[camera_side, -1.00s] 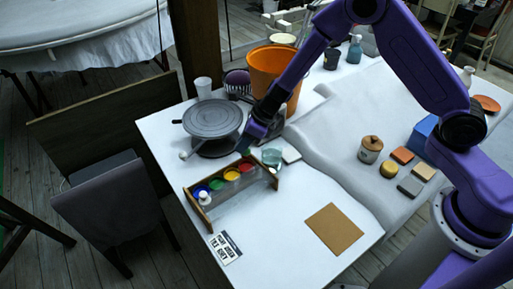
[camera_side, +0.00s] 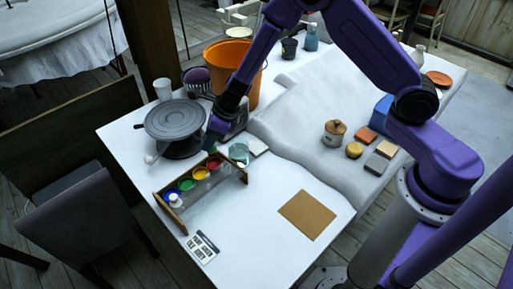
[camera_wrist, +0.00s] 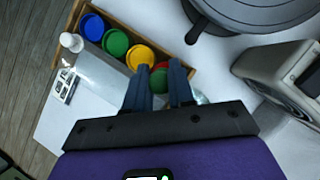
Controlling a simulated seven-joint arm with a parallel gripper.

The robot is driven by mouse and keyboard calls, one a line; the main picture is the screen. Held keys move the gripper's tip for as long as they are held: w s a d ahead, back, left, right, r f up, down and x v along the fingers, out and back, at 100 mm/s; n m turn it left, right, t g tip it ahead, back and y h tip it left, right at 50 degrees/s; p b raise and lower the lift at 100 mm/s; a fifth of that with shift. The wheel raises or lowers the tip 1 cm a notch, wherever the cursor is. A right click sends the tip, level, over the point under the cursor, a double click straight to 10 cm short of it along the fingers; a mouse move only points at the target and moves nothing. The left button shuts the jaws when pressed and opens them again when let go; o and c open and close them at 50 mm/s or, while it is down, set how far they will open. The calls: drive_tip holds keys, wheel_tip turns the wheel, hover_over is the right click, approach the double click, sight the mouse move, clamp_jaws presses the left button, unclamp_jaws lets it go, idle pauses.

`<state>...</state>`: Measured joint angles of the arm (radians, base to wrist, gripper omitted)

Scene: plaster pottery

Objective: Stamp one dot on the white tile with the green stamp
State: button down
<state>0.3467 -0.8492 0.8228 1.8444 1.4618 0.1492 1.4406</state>
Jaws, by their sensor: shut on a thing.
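My gripper (camera_wrist: 160,92) is shut on the green stamp (camera_wrist: 159,82), whose green top shows between the fingers. In the side view my gripper (camera_side: 211,143) hangs pointing down, just above and behind the red end of the paint rack; the stamp is very small there. The wooden paint rack (camera_side: 178,222) holds blue (camera_wrist: 92,27), green (camera_wrist: 115,42), yellow (camera_wrist: 139,57) and red (camera_wrist: 159,67) paint pots. The red pot is partly hidden by the fingers. A white square slab, seemingly the white tile (camera_side: 258,147), lies right of the gripper.
A glass jar (camera_side: 239,153) stands between the rack and the slab. The grey turntable (camera_side: 174,118) is close on the left, the orange bucket (camera_side: 247,85) behind. A brown board (camera_side: 307,215) and a printed card (camera_side: 203,247) lie in front.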

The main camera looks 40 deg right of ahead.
idle(0.4)
drive_tip(key=shift+r, duration=2.5)
drive_tip(key=d+n+g+y, duration=0.1)
drive_tip(key=d+n+g, duration=0.1)
drive_tip(key=d+n, duration=0.45)
drive_tip(key=n+g+y, duration=0.1)
drive_tip(key=n+g, duration=0.2)
drive_tip(key=n, duration=0.3)
hover_over(257, 146)
drive_tip(key=shift+m, duration=0.25)
wheel_tip(257, 146, down, 9)
drive_tip(key=shift+r, duration=0.2)
drive_tip(key=shift+f, duration=0.5)
drive_tip(key=shift+f, duration=0.1)
drive_tip(key=shift+f, duration=0.9)
drive_tip(key=shift+f, duration=0.35)
